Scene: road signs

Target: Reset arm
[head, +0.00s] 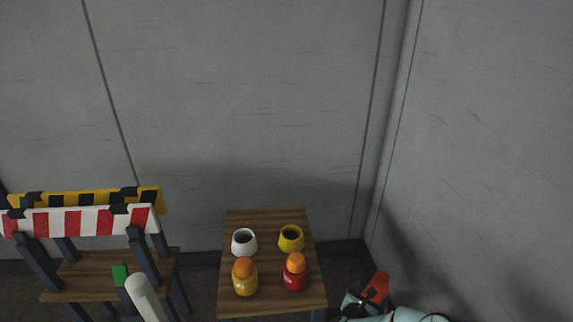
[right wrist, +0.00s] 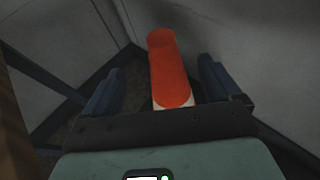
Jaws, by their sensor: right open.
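My right gripper (head: 360,302) is low at the bottom right of the head view, beside the small table. In the right wrist view its two dark fingers (right wrist: 160,72) are spread apart, open. An orange-red cone-like object (right wrist: 168,65) with a white base shows between the fingers in that view. It seems to stand on the floor near the wall; I cannot tell whether a finger touches it. An orange-red shape (head: 377,286), likely the same object, shows at the right gripper in the head view. My left gripper is not in view.
A wooden table (head: 268,220) holds a white pot (head: 244,242), a yellow pot (head: 291,238), a yellow jar (head: 245,284) and a red jar (head: 295,281) with orange tops. A striped barrier (head: 85,220) stands left. Walls close in behind and right.

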